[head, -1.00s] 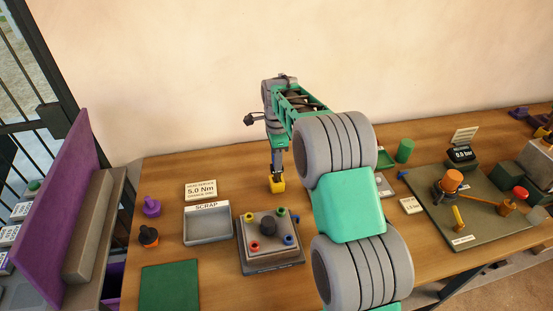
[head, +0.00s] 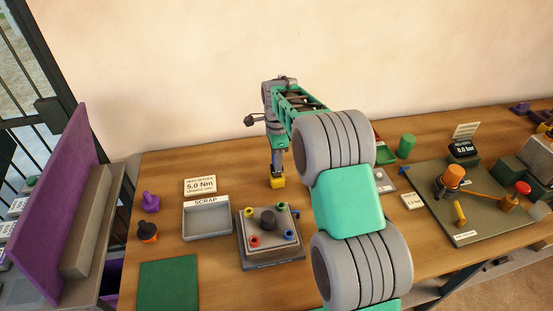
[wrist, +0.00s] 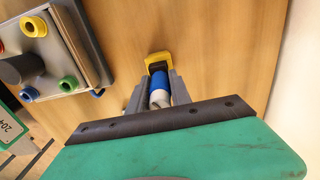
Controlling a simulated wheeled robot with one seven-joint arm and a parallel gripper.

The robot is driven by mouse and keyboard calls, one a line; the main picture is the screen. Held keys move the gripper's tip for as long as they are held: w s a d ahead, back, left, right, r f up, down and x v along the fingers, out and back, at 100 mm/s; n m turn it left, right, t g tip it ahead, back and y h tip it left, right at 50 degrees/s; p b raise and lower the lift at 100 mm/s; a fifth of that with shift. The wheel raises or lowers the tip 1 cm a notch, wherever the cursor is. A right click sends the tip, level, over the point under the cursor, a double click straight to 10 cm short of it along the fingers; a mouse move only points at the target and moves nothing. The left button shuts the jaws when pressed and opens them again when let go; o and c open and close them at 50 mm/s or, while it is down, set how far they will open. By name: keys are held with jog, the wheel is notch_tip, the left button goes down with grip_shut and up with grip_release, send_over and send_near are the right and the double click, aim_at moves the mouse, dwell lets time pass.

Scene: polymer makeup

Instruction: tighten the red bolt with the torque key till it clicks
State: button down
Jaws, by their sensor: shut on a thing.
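The red bolt (head: 254,241) sits at the front left corner of a grey block (head: 270,256), which also carries yellow, green and blue bolts around a dark central knob. In the wrist view the red bolt (wrist: 2,46) is cut by the left edge. My gripper (head: 276,165) is to the right of and behind the block, pointing down. In the wrist view my gripper (wrist: 160,97) is shut on a blue tool with a pale end, which I take as the torque key (wrist: 160,80). A yellow piece (wrist: 158,59) is at its far end. Whether it touches the table is unclear.
A grey scrap tray (head: 206,235) and a 5.0 Nm sign (head: 200,186) stand left of the block. Purple (head: 150,203) and orange-black (head: 147,232) items stand farther left. A plate with an orange-capped fixture (head: 453,176) is at right. Bare table lies behind the block.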

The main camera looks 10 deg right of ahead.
jog(key=shift+f, duration=0.45)
jog(key=c, duration=1.1)
grip_release()
notch_tip(320, 180, up, 8)
jog(key=shift+f+b, duration=0.1)
jog(key=shift+b, duration=0.85)
